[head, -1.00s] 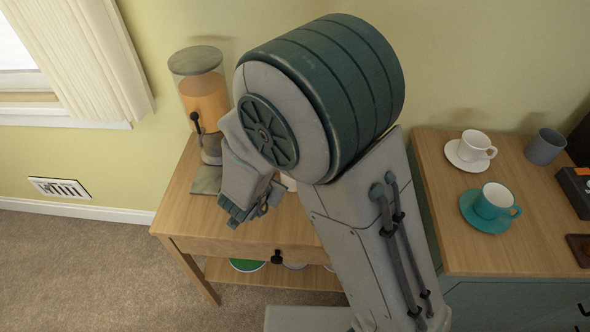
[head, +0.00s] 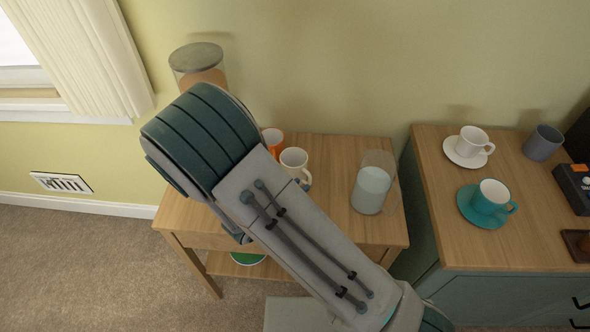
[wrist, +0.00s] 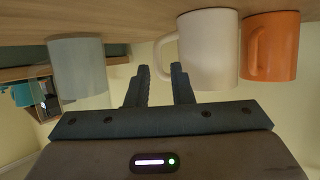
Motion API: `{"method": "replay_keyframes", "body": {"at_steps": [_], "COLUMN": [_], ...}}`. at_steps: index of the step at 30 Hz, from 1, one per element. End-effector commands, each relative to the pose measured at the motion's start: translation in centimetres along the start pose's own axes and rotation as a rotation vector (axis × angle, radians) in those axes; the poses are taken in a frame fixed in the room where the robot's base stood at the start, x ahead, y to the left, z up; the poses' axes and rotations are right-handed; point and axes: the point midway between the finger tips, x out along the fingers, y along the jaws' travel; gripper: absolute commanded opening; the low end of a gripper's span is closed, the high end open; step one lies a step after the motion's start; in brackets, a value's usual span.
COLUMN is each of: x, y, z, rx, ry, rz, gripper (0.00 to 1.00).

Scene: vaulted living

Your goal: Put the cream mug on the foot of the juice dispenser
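The cream mug (head: 296,160) stands upright on the wooden table, partly behind my arm in the head view. In the wrist view, which is upside down, the cream mug (wrist: 210,48) has its handle turned toward my gripper (wrist: 160,70). My gripper's two fingers are apart, with the handle about between their tips in the picture; I cannot tell if they touch it. The juice dispenser (head: 196,60) stands at the table's left back. Only its lid and upper orange tank show; its foot is hidden behind my arm.
An orange mug (head: 272,138) stands close to the cream mug. A glass of pale liquid (head: 373,186) stands at the table's right. The sideboard at right holds a white cup (head: 473,141), a teal cup (head: 490,197) and a grey cup (head: 543,143). The wall is behind.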

Motion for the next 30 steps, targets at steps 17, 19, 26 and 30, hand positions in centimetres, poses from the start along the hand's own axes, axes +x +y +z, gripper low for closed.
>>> {"method": "replay_keyframes", "body": {"at_steps": [17,19,26,30], "x": [5.7,5.7,5.7,5.7], "y": [0.3,0.3,0.3,0.3], "z": [-0.2,-0.2,-0.2,-0.2], "rx": [0.0,0.001,0.0,0.001], "ry": [0.0,-0.001,-0.001,0.0], "rz": [0.0,-0.001,-0.001,-0.001], "gripper": [0.2,0.2,0.0,0.0]}}
